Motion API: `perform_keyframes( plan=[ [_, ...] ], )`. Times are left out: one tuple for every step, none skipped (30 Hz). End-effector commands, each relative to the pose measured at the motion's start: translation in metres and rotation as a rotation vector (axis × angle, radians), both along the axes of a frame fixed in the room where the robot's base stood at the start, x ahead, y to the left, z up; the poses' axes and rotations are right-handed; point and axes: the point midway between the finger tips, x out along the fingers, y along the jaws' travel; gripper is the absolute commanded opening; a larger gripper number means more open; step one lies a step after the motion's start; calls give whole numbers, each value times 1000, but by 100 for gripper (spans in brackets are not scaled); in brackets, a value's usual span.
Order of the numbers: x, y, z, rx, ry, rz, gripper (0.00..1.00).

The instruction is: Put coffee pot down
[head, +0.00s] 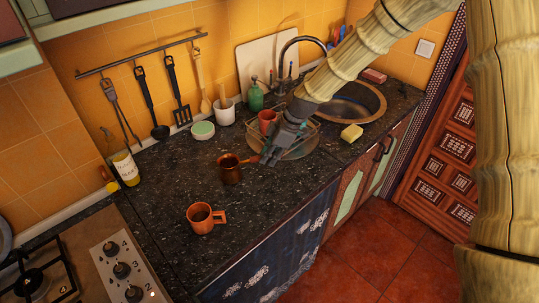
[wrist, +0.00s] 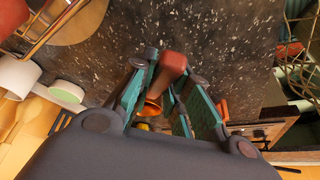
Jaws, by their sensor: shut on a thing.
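The coffee pot (head: 230,171) is a small dark copper-brown pot with a long handle, upright over the middle of the dark counter in the head view. My gripper (head: 266,157) is to its right, shut on the handle. In the wrist view my gripper (wrist: 160,92) has its teal fingers on either side of the reddish-brown handle (wrist: 173,67). An orange part of the pot (wrist: 151,108) shows between the fingers; the rest is hidden. I cannot tell whether the pot's base touches the counter.
An orange mug (head: 204,218) stands on the counter in front of the pot. A dish rack (head: 300,148) with a red cup (head: 267,120) is behind my gripper. A green-lidded tub (head: 203,131) and white cup (head: 225,112) stand near the wall. Counter left of the pot is clear.

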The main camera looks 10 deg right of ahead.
Motion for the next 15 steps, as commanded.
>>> perform_keyframes(
  plan=[
    [1, 0, 0, 1, -1, 0, 0],
    [1, 0, 0, 1, -1, 0, 0],
    [1, 0, 0, 1, -1, 0, 0],
    [1, 0, 0, 1, -1, 0, 0],
    [1, 0, 0, 1, -1, 0, 0],
    [1, 0, 0, 1, -1, 0, 0],
    [1, 0, 1, 1, -1, 0, 0],
    [1, 0, 1, 1, -1, 0, 19],
    [1, 0, 1, 1, -1, 0, 26],
    [1, 0, 1, 1, -1, 0, 32],
    [0, 0, 0, 1, -1, 0, 37],
    [0, 0, 0, 1, -1, 0, 42],
    [0, 0, 0, 1, -1, 0, 42],
    [0, 0, 0, 1, -1, 0, 42],
    [0, 0, 0, 1, -1, 0, 42]
  ],
)
